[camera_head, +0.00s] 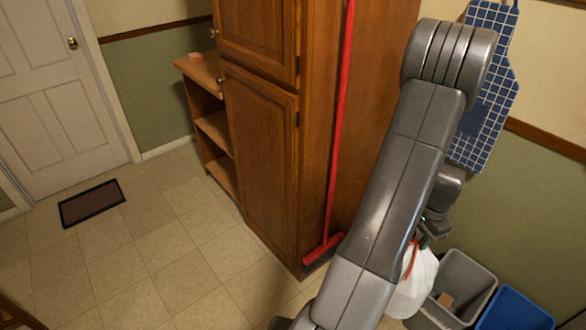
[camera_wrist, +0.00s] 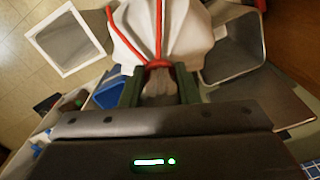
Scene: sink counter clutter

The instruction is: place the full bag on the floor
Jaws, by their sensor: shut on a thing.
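The full bag (camera_head: 416,285) is white with a red drawstring. In the head view it hangs below my gripper, at the left side of the grey bin, partly hidden by my arm. Whether its bottom touches the floor cannot be seen. In the wrist view the bag (camera_wrist: 140,38) fills the top middle, with its red-tied neck between the two fingers. My gripper (camera_wrist: 159,72) is shut on this neck. In the head view my gripper (camera_head: 428,238) is mostly hidden behind my arm. The tiled floor (camera_head: 165,245) is bare at the left and middle.
A grey bin (camera_head: 466,272) and a blue bin (camera_head: 518,312) stand by the right wall. A white-rimmed bin (camera_wrist: 40,40) shows in the wrist view. A red broom (camera_head: 340,130) leans on the wooden cabinet (camera_head: 258,150). A dark mat (camera_head: 92,203) lies by the door.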

